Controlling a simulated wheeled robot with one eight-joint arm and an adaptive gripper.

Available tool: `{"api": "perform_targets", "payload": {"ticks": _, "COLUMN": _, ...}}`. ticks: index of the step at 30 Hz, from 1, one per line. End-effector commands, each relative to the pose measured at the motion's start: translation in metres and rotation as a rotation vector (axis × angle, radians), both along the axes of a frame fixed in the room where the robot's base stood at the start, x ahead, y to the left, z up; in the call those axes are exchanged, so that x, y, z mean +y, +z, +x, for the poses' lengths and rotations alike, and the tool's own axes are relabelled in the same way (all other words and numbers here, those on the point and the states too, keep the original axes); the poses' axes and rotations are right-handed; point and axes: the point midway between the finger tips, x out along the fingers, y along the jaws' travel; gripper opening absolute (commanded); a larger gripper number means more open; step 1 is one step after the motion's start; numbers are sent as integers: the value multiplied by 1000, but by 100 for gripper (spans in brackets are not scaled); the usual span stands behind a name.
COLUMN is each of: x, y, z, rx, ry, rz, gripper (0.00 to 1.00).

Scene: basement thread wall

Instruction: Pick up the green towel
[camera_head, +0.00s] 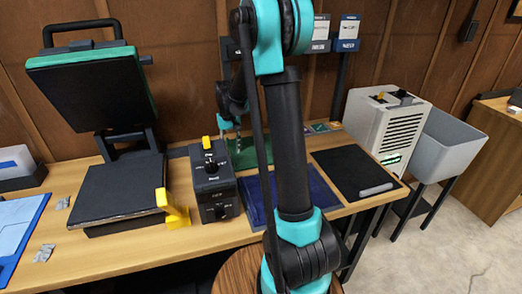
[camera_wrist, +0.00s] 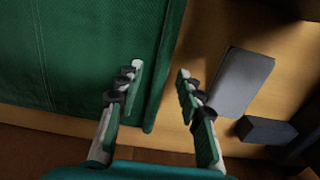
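The green towel (camera_wrist: 75,60) lies flat and folded on the wooden table, filling the left of the wrist view. In the head view the green towel (camera_head: 243,156) shows at the back of the table, partly hidden behind my arm. My gripper (camera_wrist: 157,72) is open and empty, pointing down at the towel's right edge. In the wrist view the left finger is over the towel and the right finger is over bare wood just past its edge. I cannot tell whether the fingertips touch anything. My gripper (camera_head: 235,138) is small and partly hidden in the head view.
A dark blue folded cloth (camera_head: 325,193) lies in front of the green towel. A control box (camera_head: 213,180) and a heat press (camera_head: 120,185) stand to the left. A black mat (camera_head: 355,170) lies right. A grey flat piece (camera_wrist: 241,80) and a dark block (camera_wrist: 264,130) sit beside the towel.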

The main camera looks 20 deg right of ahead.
Motion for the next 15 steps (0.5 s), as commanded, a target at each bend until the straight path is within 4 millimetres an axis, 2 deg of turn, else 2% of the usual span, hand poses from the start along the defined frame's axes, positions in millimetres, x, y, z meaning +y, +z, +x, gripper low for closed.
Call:
{"api": "perform_targets", "payload": {"ticks": 1, "x": 0, "y": 0, "z": 0, "rx": 0, "ry": 0, "rz": 0, "gripper": 28}}
{"api": "perform_targets", "payload": {"ticks": 8, "x": 0, "y": 0, "z": 0, "rx": 0, "ry": 0, "rz": 0, "gripper": 0}}
{"api": "perform_targets", "payload": {"ticks": 15, "x": 0, "y": 0, "z": 0, "rx": 0, "ry": 0, "rz": 0, "gripper": 0}}
